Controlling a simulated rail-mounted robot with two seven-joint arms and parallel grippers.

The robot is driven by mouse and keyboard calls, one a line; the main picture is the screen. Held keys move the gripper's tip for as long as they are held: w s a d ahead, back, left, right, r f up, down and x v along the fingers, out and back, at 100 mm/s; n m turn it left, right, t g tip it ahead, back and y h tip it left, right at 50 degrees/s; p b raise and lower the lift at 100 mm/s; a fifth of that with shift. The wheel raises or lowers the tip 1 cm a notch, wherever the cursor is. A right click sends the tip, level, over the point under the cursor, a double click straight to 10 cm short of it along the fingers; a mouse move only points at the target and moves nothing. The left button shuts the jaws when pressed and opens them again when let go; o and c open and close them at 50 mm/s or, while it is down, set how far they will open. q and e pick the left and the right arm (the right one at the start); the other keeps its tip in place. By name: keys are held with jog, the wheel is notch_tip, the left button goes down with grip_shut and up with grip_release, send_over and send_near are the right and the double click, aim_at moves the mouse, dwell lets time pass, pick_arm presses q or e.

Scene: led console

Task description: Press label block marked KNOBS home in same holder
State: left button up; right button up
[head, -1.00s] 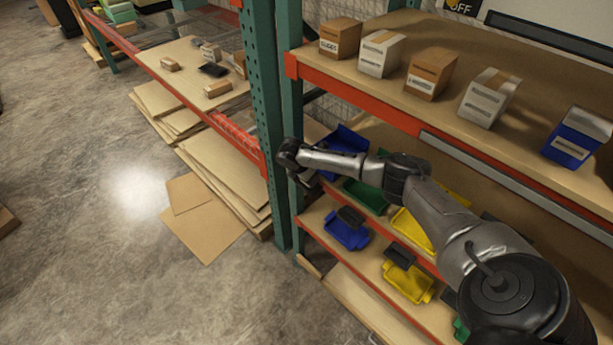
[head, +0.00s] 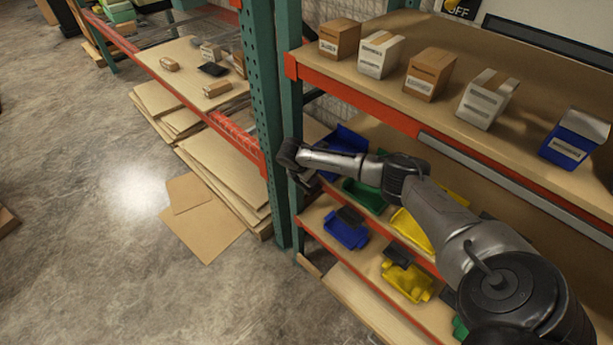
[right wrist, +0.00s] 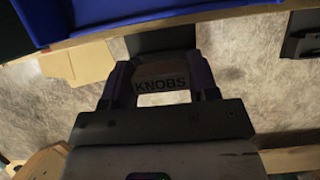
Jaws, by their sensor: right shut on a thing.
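The label block marked KNOBS (right wrist: 161,84) sits between the fingers of my right gripper (right wrist: 160,76), which is shut on it. Its dark lettering reads upright in the right wrist view, above a pale strip. A dark holder (right wrist: 160,40) lies right beyond the block at the shelf edge. The block overlaps it in the picture, and I cannot tell how far it is seated. In the head view my right gripper (head: 302,179) is small and dark beside the green rack post, and the block cannot be made out there. My left gripper is not in view.
A blue bin (right wrist: 100,12) stands above the shelf edge in the right wrist view. Another dark holder (right wrist: 301,36) is at its right. The green rack post (head: 262,130) stands close to my right wrist. Lower bins, blue (head: 345,234) and yellow (head: 405,283), sit below my arm.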

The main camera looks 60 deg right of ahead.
jog(key=shift+f, duration=0.25)
jog(key=shift+f, duration=0.4)
dwell(0.6)
jog(key=shift+f, duration=0.15)
dwell(0.4)
jog(key=o, duration=1)
jog(key=shift+o, duration=0.3)
jog(key=shift+w, duration=0.1)
